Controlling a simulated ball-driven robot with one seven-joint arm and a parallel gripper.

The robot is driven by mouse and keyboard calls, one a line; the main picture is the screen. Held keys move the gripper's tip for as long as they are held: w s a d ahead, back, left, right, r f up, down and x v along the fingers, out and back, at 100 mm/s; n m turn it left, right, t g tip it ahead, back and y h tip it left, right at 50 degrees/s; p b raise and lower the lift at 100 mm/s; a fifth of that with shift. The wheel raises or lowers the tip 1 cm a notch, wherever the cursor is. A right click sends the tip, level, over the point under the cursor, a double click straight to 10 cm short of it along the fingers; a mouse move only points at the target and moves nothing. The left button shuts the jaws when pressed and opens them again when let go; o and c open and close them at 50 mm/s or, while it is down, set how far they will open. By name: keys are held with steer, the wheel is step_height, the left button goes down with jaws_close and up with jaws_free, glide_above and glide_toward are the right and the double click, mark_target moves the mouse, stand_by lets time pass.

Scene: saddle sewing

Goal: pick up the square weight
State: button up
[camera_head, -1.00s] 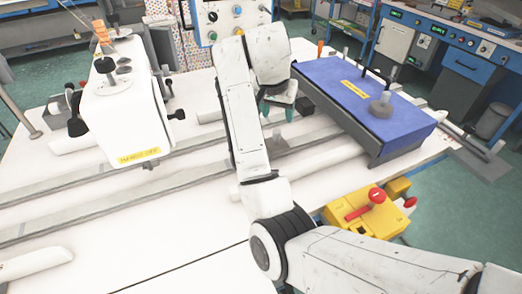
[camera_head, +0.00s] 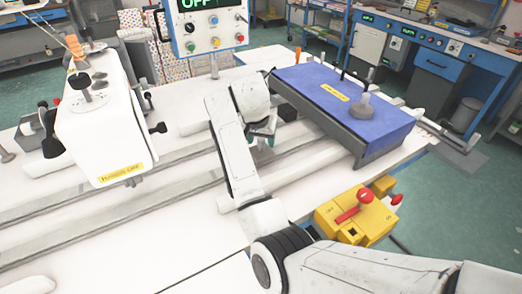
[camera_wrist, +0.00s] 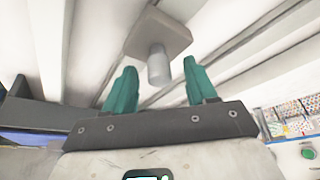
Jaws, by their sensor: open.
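The square weight (camera_wrist: 172,32) is a grey-brown square plate with a grey cylindrical knob (camera_wrist: 158,66), seen in the wrist view. It lies on the white surface ahead of my gripper. My gripper (camera_wrist: 160,70) has two teal fingers spread apart. The knob appears between the fingertips in the picture, with clear space on both sides and no visible contact. In the head view my gripper (camera_head: 265,137) is low over the white table, partly hidden behind my wrist. I cannot make out the square weight there; my arm may hide it.
A blue-topped box (camera_head: 335,95) with a grey knobbed weight (camera_head: 365,108) on it stands right of my gripper. A white sewing machine head (camera_head: 100,135) is at left. A yellow box with a red button (camera_head: 352,215) sits at the table's right edge. Long rails cross the table.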

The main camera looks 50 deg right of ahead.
steer(key=shift+w+d+f, duration=0.1)
steer(key=shift+d+f, duration=0.05)
steer(key=shift+f, duration=0.35)
jaws_close()
steer(key=shift+r, duration=0.1)
stand_by(0.3)
